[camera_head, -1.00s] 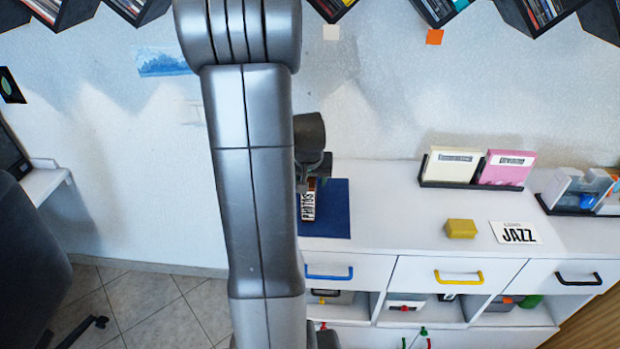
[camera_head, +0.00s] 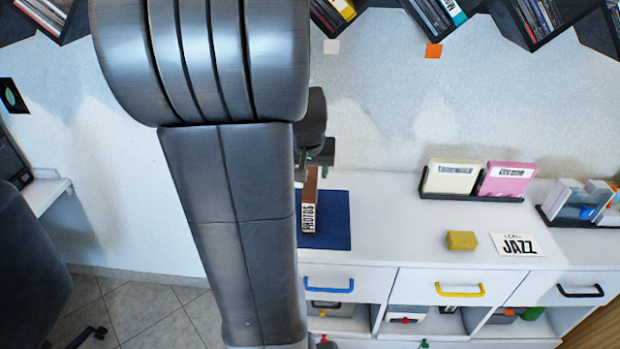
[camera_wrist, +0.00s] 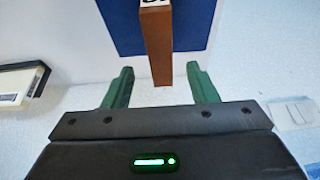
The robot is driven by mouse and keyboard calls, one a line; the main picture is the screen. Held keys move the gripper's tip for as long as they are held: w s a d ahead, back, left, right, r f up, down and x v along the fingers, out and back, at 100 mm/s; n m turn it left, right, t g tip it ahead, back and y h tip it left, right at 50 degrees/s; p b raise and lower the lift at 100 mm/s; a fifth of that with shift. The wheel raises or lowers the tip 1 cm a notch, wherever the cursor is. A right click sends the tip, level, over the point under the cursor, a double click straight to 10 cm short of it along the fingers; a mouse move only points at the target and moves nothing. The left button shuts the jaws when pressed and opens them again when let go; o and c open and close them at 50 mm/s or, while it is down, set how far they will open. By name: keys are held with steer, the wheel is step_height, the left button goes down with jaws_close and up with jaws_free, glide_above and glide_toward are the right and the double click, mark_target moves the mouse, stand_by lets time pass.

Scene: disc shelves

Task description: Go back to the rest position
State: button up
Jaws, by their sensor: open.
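My gripper (camera_wrist: 160,88) is open, its two green fingers spread apart in the wrist view. Between and beyond the fingertips stands a brown box (camera_wrist: 156,48) on a dark blue mat (camera_wrist: 190,25); the gripper is not closed on it. In the head view the box, labelled PHOTOS (camera_head: 309,212), stands on the blue mat (camera_head: 336,220) on the white cabinet. My gripper (camera_head: 315,165) is just above and behind the box there, partly hidden by my arm, which covers the left middle of the picture.
The white cabinet (camera_head: 400,225) carries a black holder with cream (camera_head: 452,177) and pink (camera_head: 507,180) cases, a yellow block (camera_head: 461,241) and a JAZZ card (camera_head: 517,245). Black disc shelves (camera_head: 530,20) hang above. A dark chair (camera_head: 35,265) stands at the left.

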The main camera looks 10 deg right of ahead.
mark_target(311, 189)
steer(key=shift+v, duration=0.8)
steer(key=x, duration=1.2)
steer(key=shift+f, duration=0.2)
steer(key=shift+r, duration=0.2)
